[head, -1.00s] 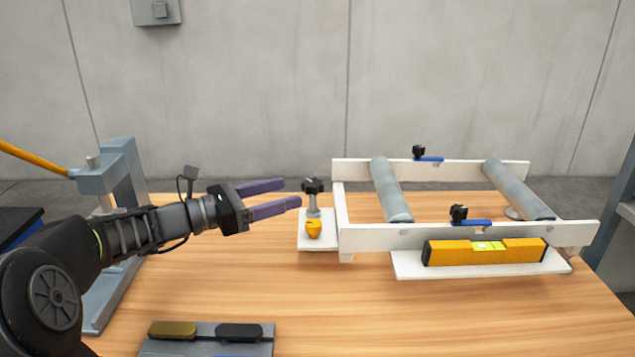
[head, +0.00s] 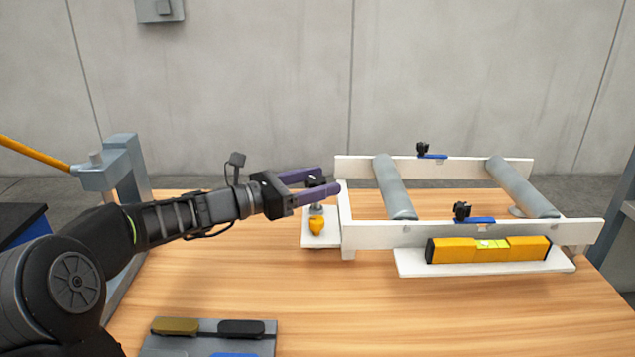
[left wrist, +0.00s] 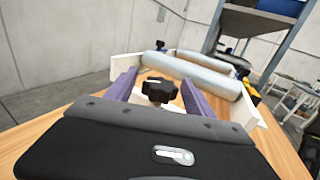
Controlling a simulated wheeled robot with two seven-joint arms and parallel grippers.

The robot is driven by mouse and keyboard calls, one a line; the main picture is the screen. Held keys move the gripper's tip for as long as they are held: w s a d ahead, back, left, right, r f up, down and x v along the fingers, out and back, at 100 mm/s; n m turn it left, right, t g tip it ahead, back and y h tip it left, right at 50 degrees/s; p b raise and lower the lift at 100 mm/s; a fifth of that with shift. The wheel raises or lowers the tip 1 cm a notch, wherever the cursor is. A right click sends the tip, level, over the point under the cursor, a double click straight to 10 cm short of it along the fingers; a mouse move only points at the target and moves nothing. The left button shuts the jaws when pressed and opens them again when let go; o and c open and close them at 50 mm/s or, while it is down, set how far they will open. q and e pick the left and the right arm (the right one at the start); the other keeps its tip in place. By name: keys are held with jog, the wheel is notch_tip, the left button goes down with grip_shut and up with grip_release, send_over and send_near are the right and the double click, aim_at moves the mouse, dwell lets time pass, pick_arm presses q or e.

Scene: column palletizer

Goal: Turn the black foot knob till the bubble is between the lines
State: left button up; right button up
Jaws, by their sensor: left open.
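The black foot knob (left wrist: 160,90) stands on its post at the left end of the white roller frame (head: 400,234). In the left wrist view it sits between the two purple fingers of my left gripper (head: 328,181). The fingers are open, one on each side of the knob; in the head view they partly hide it. A yellow spirit level (head: 459,250) lies on a white ledge at the frame's front. Its green vial (head: 492,244) shows, but the bubble and lines are too small to read. My right gripper is not in view.
A yellow pointed piece (head: 317,227) sits below the knob by a white plate (head: 310,241). Two grey rollers (head: 396,190) cross the frame, with black knobs (head: 462,210) on its rails. A grey tray (head: 190,346) lies at the front. The front middle of the table is clear.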

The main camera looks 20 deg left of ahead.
pick_arm(q)
jog(key=shift+c, duration=0.3)
grip_shut()
dwell(0.3)
jog(key=shift+f+n+t+y+b, duration=0.15)
jog(key=shift+n+t+y+b, duration=0.25)
jog(key=shift+y+b, duration=0.3)
jog(key=n+t+y+b, duration=0.1)
jog(key=y+b, duration=0.1)
jog(key=b, duration=0.1)
jog(key=n+y+b, duration=0.2)
jog(key=b, duration=0.2)
jog(key=n+t+y+b, duration=0.1)
jog(key=y+b, duration=0.1)
jog(key=b, duration=0.1)
jog(key=shift+f+n+t+b, duration=0.3)
jog(key=shift+f+b, duration=0.05)
jog(key=n+y+b, duration=0.1)
jog(key=y+b, duration=0.1)
jog(key=b, duration=0.1)
jog(key=shift+r+b, duration=0.2)
jog(key=shift+b, duration=0.15)
jog(key=shift+a+r+n+y+b, duration=0.1)
jog(key=shift+r+n+y+b, duration=0.1)
jog(key=shift+n+y+b, duration=0.25)
